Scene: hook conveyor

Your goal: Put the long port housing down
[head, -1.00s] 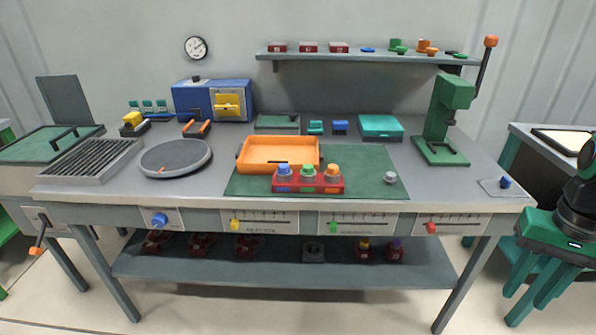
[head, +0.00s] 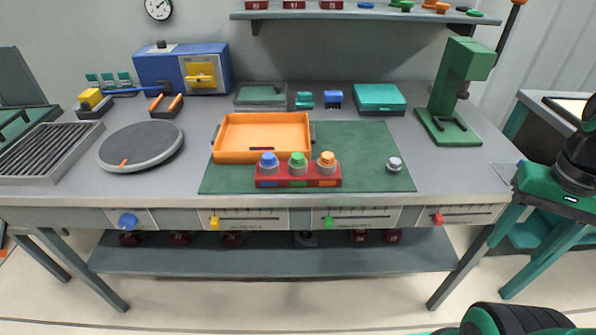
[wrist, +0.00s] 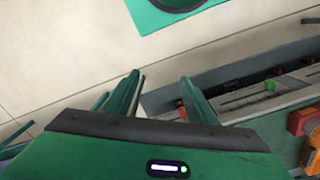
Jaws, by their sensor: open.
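The long port housing (head: 298,182) is a long red block with blue, green and orange faces. It sits flat on the green mat (head: 370,150), in front of the orange tray. Three grey-collared plugs stand in it: blue (head: 268,161), green (head: 297,160) and orange (head: 326,160). My gripper (head: 500,268) is at the right in the head view, in front of the bench and well apart from the housing. In the wrist view its two green fingers (wrist: 158,92) are spread with nothing between them. Orange and red parts show at that view's right edge, cut off.
The orange tray (head: 262,138) lies behind the housing, and a grey knob-like part (head: 394,165) lies on the mat's right. A green press (head: 455,95) stands at the back right. The round grey turntable (head: 140,148) is at left. Slider panels (head: 357,218) line the bench front.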

